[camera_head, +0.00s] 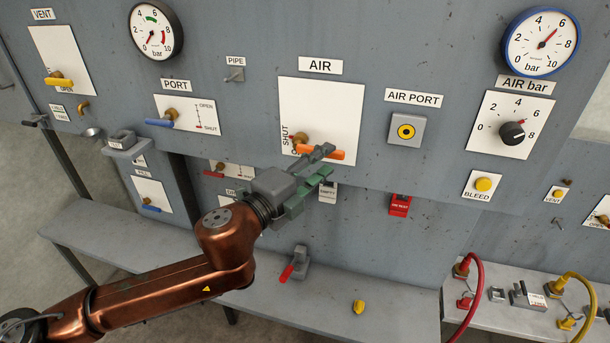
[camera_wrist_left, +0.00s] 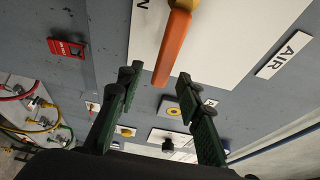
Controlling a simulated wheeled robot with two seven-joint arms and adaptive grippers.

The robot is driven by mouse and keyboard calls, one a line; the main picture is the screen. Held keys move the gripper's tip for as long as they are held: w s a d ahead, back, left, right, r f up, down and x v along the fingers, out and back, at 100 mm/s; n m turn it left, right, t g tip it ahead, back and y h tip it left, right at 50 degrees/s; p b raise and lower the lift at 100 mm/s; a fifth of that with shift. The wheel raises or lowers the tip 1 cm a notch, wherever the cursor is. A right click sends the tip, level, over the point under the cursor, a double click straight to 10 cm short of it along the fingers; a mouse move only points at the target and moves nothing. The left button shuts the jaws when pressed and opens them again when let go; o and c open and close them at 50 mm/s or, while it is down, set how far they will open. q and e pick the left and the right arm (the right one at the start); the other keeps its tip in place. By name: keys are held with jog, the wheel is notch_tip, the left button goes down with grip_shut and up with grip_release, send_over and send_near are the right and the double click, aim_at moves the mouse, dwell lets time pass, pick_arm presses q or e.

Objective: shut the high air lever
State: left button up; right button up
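The orange air lever (camera_head: 325,152) sits on a brass hub (camera_head: 299,139) on the white panel under the AIR label (camera_head: 320,66). It points right and slightly down in the head view. SHUT is printed along the panel's lower left; the marking by the hub is partly hidden. My left gripper (camera_head: 324,162) is at the lever's lower side, its fingers apart. In the left wrist view the orange lever (camera_wrist_left: 173,45) reaches down so its free end lies between the two open fingertips (camera_wrist_left: 158,78). Contact cannot be told. My right gripper is in neither view.
The blue PORT lever (camera_head: 160,123) is left of the air panel. The AIR PORT fitting (camera_head: 406,131) and black air bar knob (camera_head: 512,132) are to the right.

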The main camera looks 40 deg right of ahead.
pick_arm(q)
jog(key=v, duration=0.8)
